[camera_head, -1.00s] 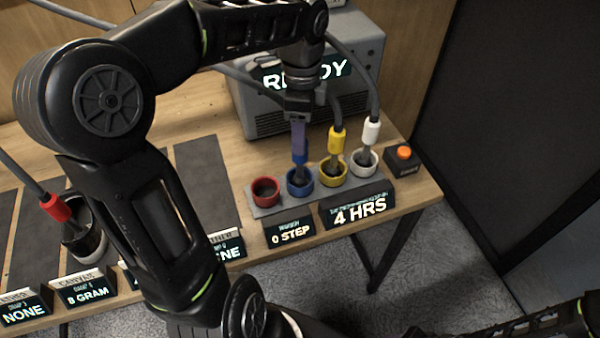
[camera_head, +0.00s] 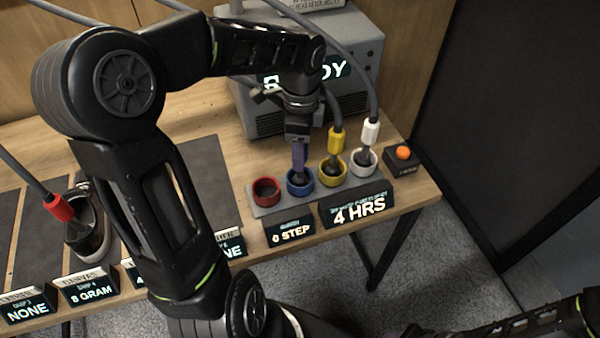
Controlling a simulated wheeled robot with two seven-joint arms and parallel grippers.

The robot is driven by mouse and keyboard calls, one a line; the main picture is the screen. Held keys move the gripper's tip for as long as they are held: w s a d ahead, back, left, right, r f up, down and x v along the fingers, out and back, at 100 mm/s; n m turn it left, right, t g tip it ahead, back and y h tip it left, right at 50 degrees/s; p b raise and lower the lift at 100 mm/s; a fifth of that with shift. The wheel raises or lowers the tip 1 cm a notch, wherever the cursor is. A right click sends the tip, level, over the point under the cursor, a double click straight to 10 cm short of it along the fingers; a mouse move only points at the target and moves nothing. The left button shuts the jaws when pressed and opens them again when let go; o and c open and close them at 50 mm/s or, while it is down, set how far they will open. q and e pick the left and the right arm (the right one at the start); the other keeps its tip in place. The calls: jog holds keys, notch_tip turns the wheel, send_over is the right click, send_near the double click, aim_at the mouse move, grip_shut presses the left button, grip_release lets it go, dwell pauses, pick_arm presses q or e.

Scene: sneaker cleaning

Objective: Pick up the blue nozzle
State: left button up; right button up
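The blue nozzle stands in the blue cup (camera_head: 300,188), the second from the left in a grey holder (camera_head: 262,209). My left gripper (camera_head: 299,160) points down right over that cup, and its finger covers most of the nozzle. I cannot tell whether the fingers are closed on it. Only a part of my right arm shows at the lower right edge; its gripper is out of view.
A yellow nozzle (camera_head: 335,142) and a white nozzle (camera_head: 370,133) stand in cups to the right; the red cup (camera_head: 265,191) is empty. Its red nozzle (camera_head: 60,208) is in a sneaker (camera_head: 90,238) at left. A grey machine (camera_head: 360,55) stands behind; an orange button (camera_head: 403,152) is at right.

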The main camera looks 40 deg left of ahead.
pick_arm(q)
grip_shut()
dwell(0.7)
dwell(0.8)
